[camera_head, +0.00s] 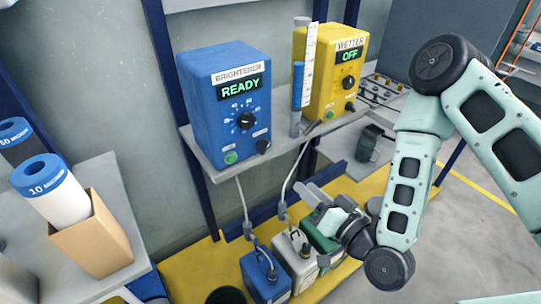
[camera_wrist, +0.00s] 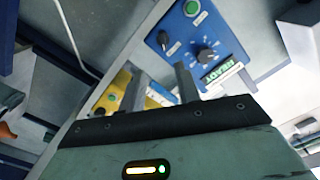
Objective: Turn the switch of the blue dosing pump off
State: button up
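The blue dosing pump (camera_head: 213,110) stands on a grey shelf, labelled BRIGHTENER, its display (camera_head: 240,89) reading READY. Its front has a round dial (camera_head: 246,121), a green button (camera_head: 231,158) and a small black switch (camera_head: 263,146) at the lower right. In the wrist view the pump (camera_wrist: 225,28) appears upside down, with the switch (camera_wrist: 164,40) beside the green button (camera_wrist: 192,8). My gripper (camera_head: 312,200) is below and in front of the shelf, to the right of the blue pump. In the wrist view its two fingers (camera_wrist: 160,87) are apart, with nothing held between them.
A yellow pump (camera_head: 325,80) labelled WETTER, reading OFF, stands right of the blue one, with a graduated cylinder (camera_head: 297,100) between. Tubes hang to blue (camera_head: 262,278), white (camera_head: 297,264) and green canisters below. A box with a roll (camera_head: 95,235) stands at left.

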jog(key=b, duration=1)
send_near(266, 149)
jog(key=shift+s+d+f, duration=0.1)
jog(key=shift+d+f, duration=0.1)
jog(key=shift+f, duration=0.1)
jog(key=shift+a+b, duration=0.1)
jog(key=shift+b, duration=1.1)
jog(key=x, duration=0.6)
jog(key=p+x, duration=0.1)
jog(key=x, duration=0.2)
jog(key=shift+r, duration=0.3)
jog(key=shift+s, duration=0.1)
grip_shut()
